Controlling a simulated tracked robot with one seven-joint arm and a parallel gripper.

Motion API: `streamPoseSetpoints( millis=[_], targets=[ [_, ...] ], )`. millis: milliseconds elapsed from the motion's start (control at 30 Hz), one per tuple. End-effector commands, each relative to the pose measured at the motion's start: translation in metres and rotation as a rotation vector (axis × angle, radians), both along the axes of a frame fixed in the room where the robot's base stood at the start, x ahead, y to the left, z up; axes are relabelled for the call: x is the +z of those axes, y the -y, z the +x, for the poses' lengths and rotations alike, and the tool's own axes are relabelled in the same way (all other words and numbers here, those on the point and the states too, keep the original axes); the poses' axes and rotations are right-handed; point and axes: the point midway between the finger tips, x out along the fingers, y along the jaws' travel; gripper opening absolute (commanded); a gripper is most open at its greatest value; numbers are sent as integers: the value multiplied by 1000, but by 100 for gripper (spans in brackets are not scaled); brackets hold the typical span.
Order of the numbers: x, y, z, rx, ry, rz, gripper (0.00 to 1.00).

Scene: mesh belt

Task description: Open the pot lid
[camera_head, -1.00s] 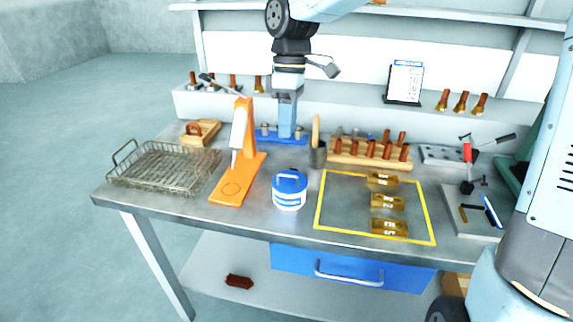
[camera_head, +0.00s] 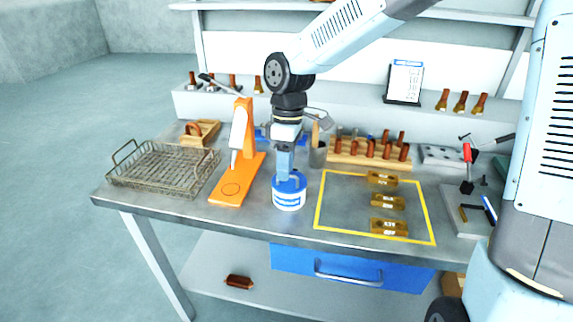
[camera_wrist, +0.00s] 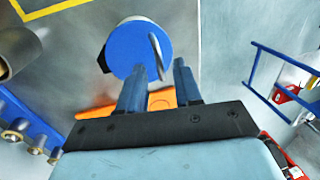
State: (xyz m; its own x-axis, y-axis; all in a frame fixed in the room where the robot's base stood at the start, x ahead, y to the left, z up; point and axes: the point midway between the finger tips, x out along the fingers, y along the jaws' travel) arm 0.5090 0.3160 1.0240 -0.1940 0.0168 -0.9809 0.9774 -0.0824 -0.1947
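The pot (camera_head: 289,202) is a small white container with a blue lid (camera_head: 298,185), upright on the metal bench. In the wrist view the round blue lid (camera_wrist: 128,48) shows with its raised handle (camera_wrist: 157,56) to the right of its middle. My gripper (camera_head: 287,174) points down just over the lid and hides part of its top in the head view. In the wrist view my gripper (camera_wrist: 158,72) is open, its two fingers apart, with the handle lined up with the gap between them. I cannot tell whether the fingers touch the handle.
An orange stand (camera_head: 247,165) is close on the left, and a wire basket (camera_head: 160,168) lies beyond it. A dark cup (camera_head: 318,154) and a wooden rack (camera_head: 365,155) stand behind. Brass blocks (camera_head: 387,202) sit in a yellow-outlined area on the right.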

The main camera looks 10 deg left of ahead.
Motion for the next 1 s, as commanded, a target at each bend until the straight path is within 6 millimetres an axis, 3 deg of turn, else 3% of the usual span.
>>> streamPoseSetpoints(
  millis=[67,400,1000],
  targets=[
    [0,0,0,0,0,0,32],
    [0,0,0,0,0,0,0],
    [0,0,0,0,1,0,0]
  ],
)
